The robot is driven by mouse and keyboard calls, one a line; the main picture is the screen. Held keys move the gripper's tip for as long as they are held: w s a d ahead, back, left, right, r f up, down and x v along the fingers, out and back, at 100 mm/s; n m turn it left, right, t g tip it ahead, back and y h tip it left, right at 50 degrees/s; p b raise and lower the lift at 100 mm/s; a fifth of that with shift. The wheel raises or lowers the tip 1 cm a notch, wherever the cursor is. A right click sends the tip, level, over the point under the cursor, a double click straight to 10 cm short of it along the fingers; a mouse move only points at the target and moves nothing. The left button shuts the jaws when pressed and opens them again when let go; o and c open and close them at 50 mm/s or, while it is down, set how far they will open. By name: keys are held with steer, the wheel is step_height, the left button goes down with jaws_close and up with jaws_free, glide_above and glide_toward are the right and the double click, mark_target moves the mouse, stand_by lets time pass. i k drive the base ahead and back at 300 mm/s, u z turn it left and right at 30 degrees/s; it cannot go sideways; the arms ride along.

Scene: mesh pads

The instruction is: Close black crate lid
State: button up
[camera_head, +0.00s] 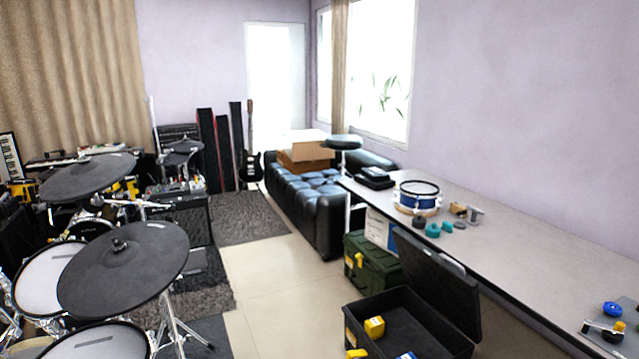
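The black crate (356,316) stands on the floor at the bottom of the head view, beside the long table. Its lid (437,283) is open, standing up and tilted back along the crate's right side, next to the table edge. A yellow block (374,327) lies inside the crate. Another yellow piece (357,353) and a blue and white piece (405,356) show at the picture's bottom edge. The near part of the crate is cut off there. My gripper is not in view.
A green crate (372,268) stands just behind the black one. The long table (520,255) runs along the right, with a blue drum (418,197) and small items on it. Drums and cymbals (122,268) fill the left. The tiled floor (275,275) between is clear.

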mark_target(442, 282)
steer(key=z, duration=0.1)
steer(key=i, duration=1.55)
steer(key=u, duration=0.45)
